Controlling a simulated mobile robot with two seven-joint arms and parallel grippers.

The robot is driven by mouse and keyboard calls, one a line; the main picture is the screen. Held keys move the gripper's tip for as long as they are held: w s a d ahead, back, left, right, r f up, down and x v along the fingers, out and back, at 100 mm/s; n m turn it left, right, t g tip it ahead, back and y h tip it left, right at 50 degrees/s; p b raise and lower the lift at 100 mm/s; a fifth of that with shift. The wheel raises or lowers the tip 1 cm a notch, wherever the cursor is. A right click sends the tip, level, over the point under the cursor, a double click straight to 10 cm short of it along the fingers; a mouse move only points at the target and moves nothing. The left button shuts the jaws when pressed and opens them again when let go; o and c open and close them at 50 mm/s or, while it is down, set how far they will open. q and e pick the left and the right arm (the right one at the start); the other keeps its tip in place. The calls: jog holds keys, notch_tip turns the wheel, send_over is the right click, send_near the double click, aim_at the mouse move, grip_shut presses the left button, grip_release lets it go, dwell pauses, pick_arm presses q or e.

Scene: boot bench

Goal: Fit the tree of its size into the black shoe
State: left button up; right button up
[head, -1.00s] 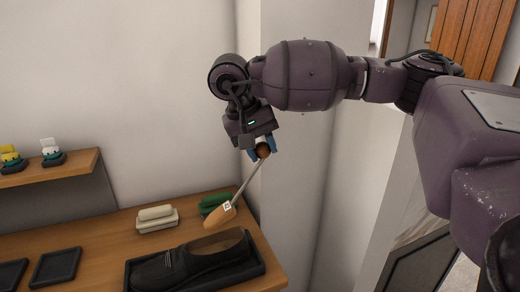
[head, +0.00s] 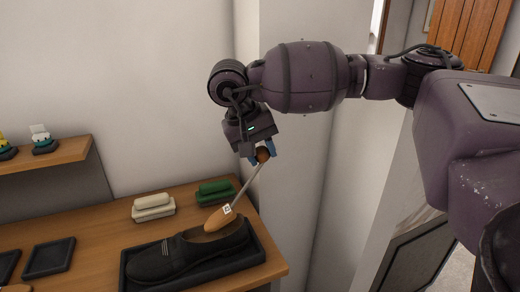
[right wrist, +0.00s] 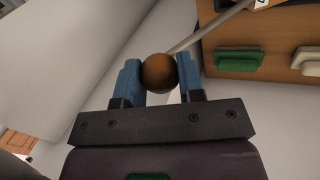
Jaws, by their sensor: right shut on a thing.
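The black shoe (head: 163,259) lies in a dark tray (head: 254,262) on the wooden bench, its opening toward the right. My right gripper (head: 261,155) is shut on the brown ball knob of the shoe tree; the knob (right wrist: 159,73) shows between the blue fingers in the right wrist view. The shoe tree (head: 226,215) hangs tilted, its thin metal rod running down left to a wooden toe piece with a white label. In the head view the toe piece overlaps the shoe's opening; whether it touches the shoe I cannot tell. My left gripper is not in view.
A cream brush (head: 153,212) and a green brush (head: 215,187) stand behind the tray. A small shelf (head: 50,157) holds little coloured items. A wall corner rises right behind the bench.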

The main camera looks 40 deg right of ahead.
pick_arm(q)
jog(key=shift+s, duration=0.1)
pick_arm(e)
jog(key=shift+r+y, duration=0.15)
jog(key=shift+y, duration=0.35)
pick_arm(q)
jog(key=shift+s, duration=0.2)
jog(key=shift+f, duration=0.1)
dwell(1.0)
pick_arm(e)
jog(key=shift+f, duration=0.25)
